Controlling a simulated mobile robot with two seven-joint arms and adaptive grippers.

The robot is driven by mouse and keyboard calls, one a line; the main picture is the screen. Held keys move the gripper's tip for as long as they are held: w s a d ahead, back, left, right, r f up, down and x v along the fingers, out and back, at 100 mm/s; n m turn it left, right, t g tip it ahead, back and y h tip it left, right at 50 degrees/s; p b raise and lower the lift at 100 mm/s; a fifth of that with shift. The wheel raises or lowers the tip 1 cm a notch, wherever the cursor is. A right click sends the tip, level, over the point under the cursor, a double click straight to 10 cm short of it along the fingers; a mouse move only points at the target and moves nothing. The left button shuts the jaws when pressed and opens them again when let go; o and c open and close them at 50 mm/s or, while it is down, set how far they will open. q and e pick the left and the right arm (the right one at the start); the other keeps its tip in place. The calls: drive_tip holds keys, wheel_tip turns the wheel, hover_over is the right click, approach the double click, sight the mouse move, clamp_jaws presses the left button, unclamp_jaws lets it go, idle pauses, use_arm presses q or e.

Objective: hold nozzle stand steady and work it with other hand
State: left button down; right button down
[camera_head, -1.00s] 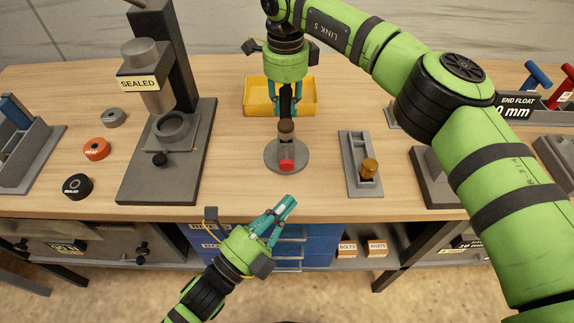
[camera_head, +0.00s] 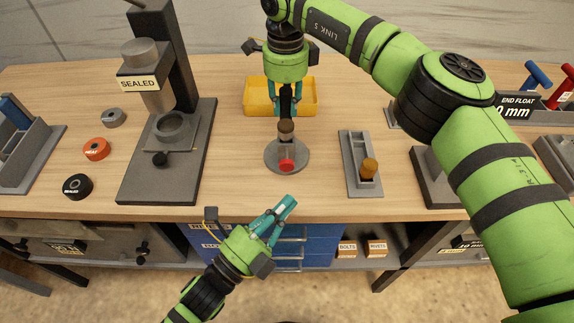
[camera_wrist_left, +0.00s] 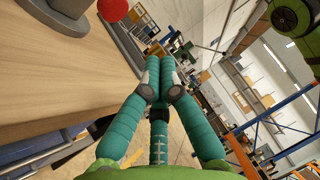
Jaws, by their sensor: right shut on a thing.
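The nozzle stand (camera_head: 287,153) stands upright on the bench, with a round grey base, a short post with a brown top, and a red knob on its near side. The red knob also shows at the top of the left wrist view (camera_wrist_left: 113,9). My right gripper (camera_head: 286,112) reaches down from above and is shut on the top of the nozzle stand; its fingertips partly hide the contact. My left gripper (camera_head: 287,203) is empty in front of the bench edge, below and apart from the stand. Its teal fingers (camera_wrist_left: 160,82) meet at the tips.
A yellow tray (camera_head: 311,98) lies behind the stand. A grey holder with an amber-handled piece (camera_head: 368,170) stands to the right. Bare wood surrounds the stand's base.

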sight(286, 158)
use_arm(q)
drive_tip(key=s, duration=0.3)
drive_tip(key=shift+s, duration=0.4)
idle(0.3)
drive_tip(key=shift+w+a, duration=0.1)
drive_tip(key=shift+w, duration=4.3)
drive_tip(key=shift+w, duration=0.4)
